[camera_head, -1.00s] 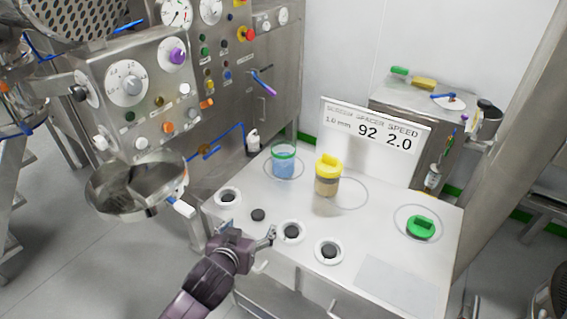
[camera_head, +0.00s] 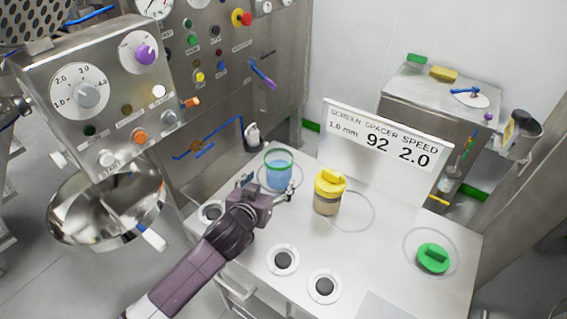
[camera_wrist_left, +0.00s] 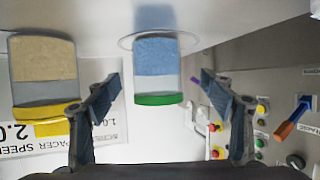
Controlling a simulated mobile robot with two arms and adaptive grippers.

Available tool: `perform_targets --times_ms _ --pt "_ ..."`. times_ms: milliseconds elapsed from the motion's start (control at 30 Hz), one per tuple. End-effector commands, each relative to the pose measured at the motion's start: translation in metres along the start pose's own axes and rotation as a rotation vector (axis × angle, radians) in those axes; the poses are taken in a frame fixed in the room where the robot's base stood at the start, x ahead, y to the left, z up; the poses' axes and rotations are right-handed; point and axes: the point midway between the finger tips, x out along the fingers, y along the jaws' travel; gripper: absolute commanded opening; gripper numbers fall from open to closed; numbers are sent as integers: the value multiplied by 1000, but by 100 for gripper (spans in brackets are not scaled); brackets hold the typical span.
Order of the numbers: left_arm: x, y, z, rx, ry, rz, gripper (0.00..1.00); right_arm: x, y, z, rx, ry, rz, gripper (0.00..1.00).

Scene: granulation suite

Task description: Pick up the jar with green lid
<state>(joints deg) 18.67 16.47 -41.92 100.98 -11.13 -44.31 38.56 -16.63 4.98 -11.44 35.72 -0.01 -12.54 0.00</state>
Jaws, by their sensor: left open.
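The jar with blue contents and a green rim (camera_head: 278,170) stands upright at the back left of the white worktop. In the left wrist view the same jar (camera_wrist_left: 157,60) appears inverted, its green band between and beyond my fingers. My left gripper (camera_head: 270,186) is open and empty, just in front of the jar; its fingers (camera_wrist_left: 158,82) spread to either side in the wrist view. I cannot tell whether they touch it. A separate green lid-like piece with a raised grip (camera_head: 433,257) lies at the right of the worktop. My right gripper is not in view.
A yellow-lidded jar (camera_head: 328,192) stands close to the right of the blue jar. A sign (camera_head: 375,140) stands behind them. Black-centred round fittings (camera_head: 283,260) line the front. A control panel (camera_head: 110,95) and metal bowl (camera_head: 108,205) are at the left.

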Motion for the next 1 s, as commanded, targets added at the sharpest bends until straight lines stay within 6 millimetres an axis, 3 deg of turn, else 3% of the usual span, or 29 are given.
perform_targets --times_ms 400,733,1000 --pt "29 2 -2 1 0 -1 75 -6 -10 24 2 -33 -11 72" --pt "65 6 -3 1 -1 0 75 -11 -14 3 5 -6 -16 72" --pt "74 5 -2 1 -1 0 75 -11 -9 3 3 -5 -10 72"
